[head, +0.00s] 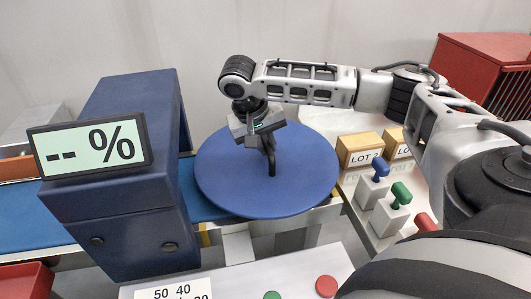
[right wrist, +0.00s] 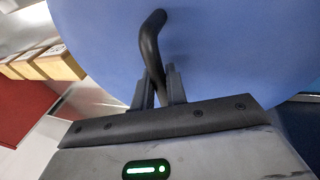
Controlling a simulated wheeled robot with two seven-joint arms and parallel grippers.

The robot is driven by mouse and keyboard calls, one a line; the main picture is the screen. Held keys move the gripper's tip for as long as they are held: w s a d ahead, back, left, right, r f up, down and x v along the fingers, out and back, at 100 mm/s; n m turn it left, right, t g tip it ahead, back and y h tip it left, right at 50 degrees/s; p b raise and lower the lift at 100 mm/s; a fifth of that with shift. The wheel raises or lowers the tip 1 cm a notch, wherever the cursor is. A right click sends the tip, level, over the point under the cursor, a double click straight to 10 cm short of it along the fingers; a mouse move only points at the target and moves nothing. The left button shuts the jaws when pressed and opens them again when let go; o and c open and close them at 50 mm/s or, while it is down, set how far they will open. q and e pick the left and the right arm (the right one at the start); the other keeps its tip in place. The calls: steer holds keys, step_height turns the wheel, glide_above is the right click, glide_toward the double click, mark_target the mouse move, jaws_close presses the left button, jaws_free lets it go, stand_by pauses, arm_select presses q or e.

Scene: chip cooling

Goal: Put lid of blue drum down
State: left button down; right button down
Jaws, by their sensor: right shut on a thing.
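The lid of the blue drum (head: 225,185) is a round blue disc with a dark bent handle (head: 271,163). It shows flat in the middle of the head view, over the end of the blue belt. My right gripper (head: 267,138) is above the lid and shut on its handle. Whatever is under the lid is hidden. My left gripper is not in view.
A blue housing with a percent display (head: 90,145) stands left of the lid over the belt (head: 40,218). Red and green buttons (head: 326,286) sit in front.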

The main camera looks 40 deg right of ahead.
mark_target(266, 158)
steer(key=shift+f, duration=1.5)
steer(key=c, duration=1.4)
jaws_free()
